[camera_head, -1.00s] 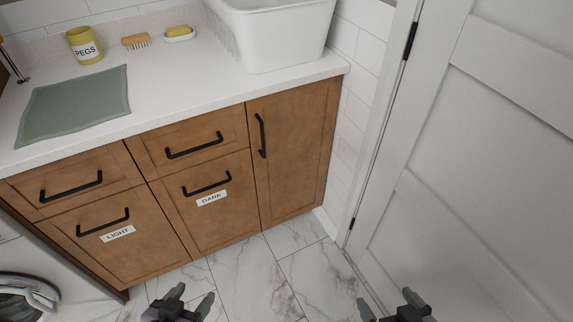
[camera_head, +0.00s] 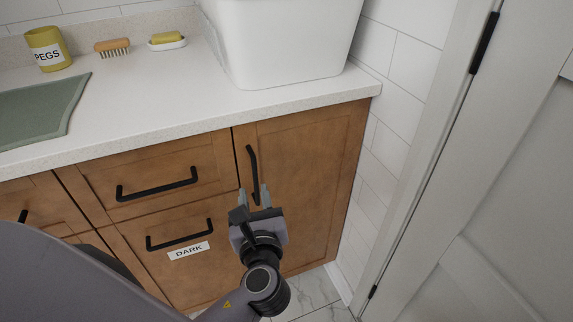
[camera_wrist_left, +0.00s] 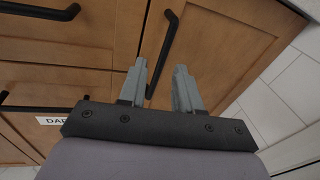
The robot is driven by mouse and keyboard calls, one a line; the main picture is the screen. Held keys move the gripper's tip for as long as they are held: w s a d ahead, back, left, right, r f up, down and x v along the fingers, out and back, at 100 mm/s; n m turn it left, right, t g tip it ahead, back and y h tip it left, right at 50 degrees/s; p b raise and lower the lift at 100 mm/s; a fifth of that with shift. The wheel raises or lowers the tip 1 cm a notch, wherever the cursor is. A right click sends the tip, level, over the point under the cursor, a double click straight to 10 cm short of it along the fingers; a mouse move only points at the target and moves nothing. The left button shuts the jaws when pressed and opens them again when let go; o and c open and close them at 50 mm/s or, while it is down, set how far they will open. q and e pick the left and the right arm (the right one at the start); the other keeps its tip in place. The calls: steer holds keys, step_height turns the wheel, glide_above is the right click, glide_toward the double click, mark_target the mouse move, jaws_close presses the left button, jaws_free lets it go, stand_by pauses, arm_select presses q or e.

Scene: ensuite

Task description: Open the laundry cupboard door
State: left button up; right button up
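The cupboard door (camera_head: 309,175) is the tall brown panel at the right end of the counter unit, and it is closed. Its black vertical handle (camera_head: 252,172) is near the door's left edge; it also shows in the wrist view (camera_wrist_left: 165,50). My left gripper (camera_head: 254,193) is in front of the door at the handle's lower end. Its fingers (camera_wrist_left: 161,68) are apart, and the lower part of the handle appears between them in the wrist view. I cannot tell whether they touch it. My right gripper is out of view.
Drawers with black handles (camera_head: 158,190) are left of the door, one labelled DARK (camera_head: 188,250). A white tub (camera_head: 285,45) stands on the counter (camera_head: 150,110) above. A white tiled wall and a white door (camera_head: 500,200) are close on the right.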

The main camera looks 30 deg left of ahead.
mark_target(255, 169)
arm_select(q)
steer(key=shift+m+y, duration=0.3)
steer(key=shift+m, duration=0.2)
steer(key=shift+w+d+r+b+x, duration=0.1)
steer(key=shift+r+b+x, duration=0.15)
steer(key=shift+x, duration=1.05)
steer(key=shift+w+d+r+b+x, duration=0.1)
steer(key=shift+r+x, duration=0.1)
steer(key=shift+x, duration=1.15)
steer(key=shift+w+d+r+b+x, duration=0.1)
steer(key=shift+r+b+x, duration=0.15)
steer(key=shift+x, duration=1.05)
steer(key=shift+s, duration=0.1)
jaws_close()
